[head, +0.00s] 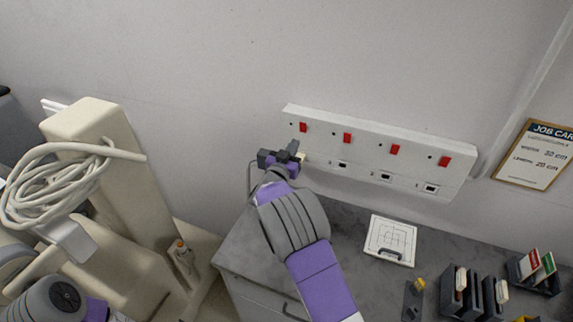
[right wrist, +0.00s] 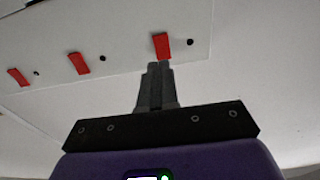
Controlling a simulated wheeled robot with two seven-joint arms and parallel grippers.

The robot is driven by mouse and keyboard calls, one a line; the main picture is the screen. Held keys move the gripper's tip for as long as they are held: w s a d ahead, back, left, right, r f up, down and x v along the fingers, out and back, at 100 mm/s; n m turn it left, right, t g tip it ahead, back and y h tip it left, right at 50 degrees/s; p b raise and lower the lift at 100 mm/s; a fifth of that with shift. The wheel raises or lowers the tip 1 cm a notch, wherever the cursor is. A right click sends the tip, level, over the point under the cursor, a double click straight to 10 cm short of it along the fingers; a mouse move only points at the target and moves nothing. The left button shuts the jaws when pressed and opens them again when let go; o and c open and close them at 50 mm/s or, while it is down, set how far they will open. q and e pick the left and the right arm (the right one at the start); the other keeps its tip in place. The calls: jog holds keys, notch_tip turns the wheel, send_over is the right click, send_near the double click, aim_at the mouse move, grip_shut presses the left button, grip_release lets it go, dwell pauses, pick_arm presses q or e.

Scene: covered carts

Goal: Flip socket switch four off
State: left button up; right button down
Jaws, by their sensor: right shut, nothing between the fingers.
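A white socket panel (head: 375,135) is fixed to the wall with several red switches in a row. The leftmost red switch (head: 303,127) is just above my right gripper (head: 294,147); the rightmost red switch (head: 444,161) is at the far end. In the right wrist view my right gripper (right wrist: 160,67) is shut and empty, its tips just below a red switch (right wrist: 162,45) near the panel's end. I cannot tell whether they touch. Two more red switches show to its left there. Switch positions and numbers are too small to read. My left gripper is out of view.
A grey counter (head: 350,215) runs below the panel, with a white square plate with a handle (head: 390,241) and dark card holders (head: 460,290) on it. A beige post with a coiled cable (head: 55,185) stands left. A job card (head: 540,155) hangs right.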

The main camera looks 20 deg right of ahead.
jog(key=v, duration=0.7)
jog(key=shift+a+f+b, duration=0.25)
jog(key=shift+a+b, duration=0.1)
jog(key=shift+b, duration=0.05)
